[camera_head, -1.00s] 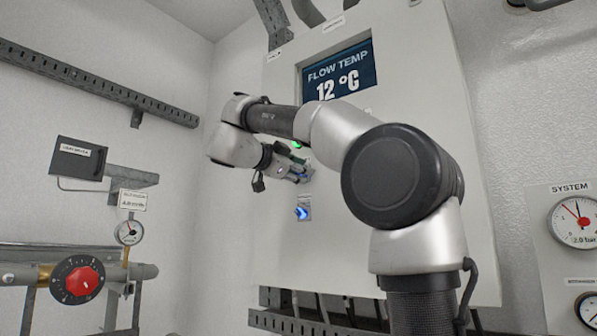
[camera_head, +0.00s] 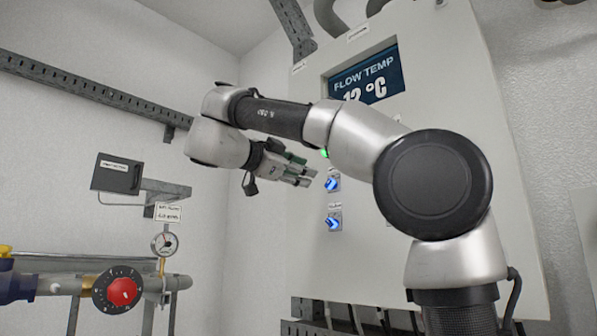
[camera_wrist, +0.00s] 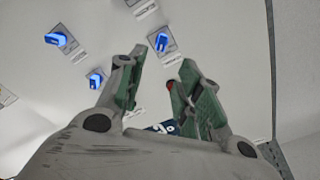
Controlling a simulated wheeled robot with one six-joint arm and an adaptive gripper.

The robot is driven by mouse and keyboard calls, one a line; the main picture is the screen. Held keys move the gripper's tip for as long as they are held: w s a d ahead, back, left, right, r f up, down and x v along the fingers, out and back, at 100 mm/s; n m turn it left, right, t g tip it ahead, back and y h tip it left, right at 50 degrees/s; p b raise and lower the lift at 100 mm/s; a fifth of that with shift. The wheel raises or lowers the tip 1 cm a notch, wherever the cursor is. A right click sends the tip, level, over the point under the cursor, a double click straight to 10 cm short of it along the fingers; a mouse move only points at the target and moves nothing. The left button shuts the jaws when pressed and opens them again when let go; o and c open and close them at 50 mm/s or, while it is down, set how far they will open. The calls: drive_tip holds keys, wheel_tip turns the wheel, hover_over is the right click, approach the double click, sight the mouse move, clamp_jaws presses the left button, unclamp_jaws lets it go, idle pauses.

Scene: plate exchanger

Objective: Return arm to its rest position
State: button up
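My arm reaches up and left across the front of a pale control cabinet (camera_head: 470,130). My gripper (camera_head: 308,178) is in front of the cabinet, left of the upper blue switch (camera_head: 333,184) and apart from it. In the wrist view my gripper (camera_wrist: 164,58) has its two green-lined fingers spread, with nothing between them. The lower blue switch (camera_head: 333,223) is also in plain view. Several blue switches show beyond the fingers in the wrist view, one of them (camera_wrist: 55,39) at the upper left.
The cabinet's flow temperature display (camera_head: 372,76) is partly hidden by my arm. At left are a metal rail (camera_head: 90,93), a dark box (camera_head: 117,173), a small gauge (camera_head: 164,243) and a pipe with a red-centred dial (camera_head: 122,291). Open space lies between these and my gripper.

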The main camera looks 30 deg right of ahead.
drive_tip(key=shift+s+a, duration=0.1)
drive_tip(key=shift+a, duration=0.15)
idle(0.4)
